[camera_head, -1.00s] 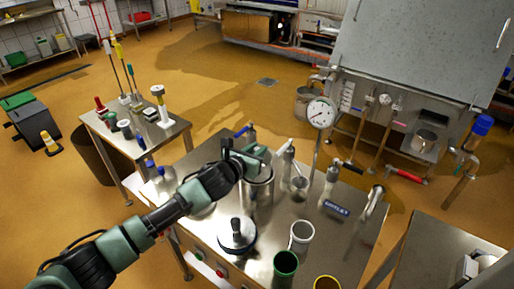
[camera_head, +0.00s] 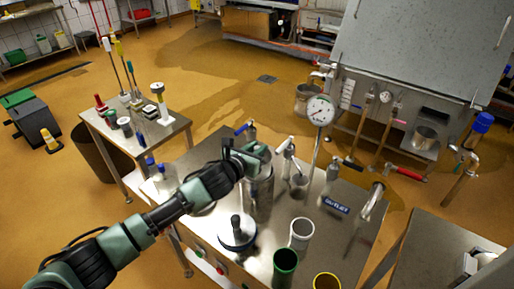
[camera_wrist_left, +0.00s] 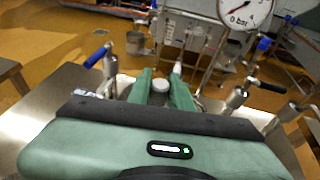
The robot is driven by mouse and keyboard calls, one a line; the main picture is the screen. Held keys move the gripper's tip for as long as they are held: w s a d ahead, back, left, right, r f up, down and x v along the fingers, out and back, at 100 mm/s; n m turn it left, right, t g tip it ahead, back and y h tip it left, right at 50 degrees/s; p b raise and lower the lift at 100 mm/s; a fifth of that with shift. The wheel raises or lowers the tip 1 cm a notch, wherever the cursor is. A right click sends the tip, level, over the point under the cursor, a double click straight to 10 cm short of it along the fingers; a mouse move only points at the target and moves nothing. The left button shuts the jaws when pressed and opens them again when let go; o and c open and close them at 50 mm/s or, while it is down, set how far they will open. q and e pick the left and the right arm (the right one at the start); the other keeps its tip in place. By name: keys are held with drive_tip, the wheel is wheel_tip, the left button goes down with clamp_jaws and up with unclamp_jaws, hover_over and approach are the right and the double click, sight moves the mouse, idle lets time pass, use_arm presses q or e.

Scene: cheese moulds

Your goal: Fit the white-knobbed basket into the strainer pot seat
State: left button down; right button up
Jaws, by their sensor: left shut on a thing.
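My left gripper (camera_head: 256,156) is above the middle of the steel table. In the left wrist view its two green fingers are shut on a round pale knob (camera_wrist_left: 160,86), which fits the white-knobbed basket. In the head view a shiny metal cylinder (camera_head: 259,197) stands directly below the gripper. I cannot tell how much of it is basket and how much is strainer pot, and the seat inside is hidden. My right gripper is not in view.
A black-knobbed round lid (camera_head: 237,233), a white cup (camera_head: 301,234), a green cup (camera_head: 285,264) and a yellow-rimmed cup (camera_head: 326,281) stand near the front. A dial gauge (camera_head: 321,110) and valve pipes rise behind and right. Bare table (camera_head: 340,240) shows at right.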

use_arm(q)
drive_tip(key=shift+r+p, duration=0.1)
drive_tip(key=shift+p, duration=0.4)
idle(1.0)
drive_tip(key=shift+f+b, duration=0.7)
drive_tip(key=shift+f, duration=0.3)
drive_tip(key=shift+f+b, duration=2.75)
drive_tip(key=shift+f, duration=1.1)
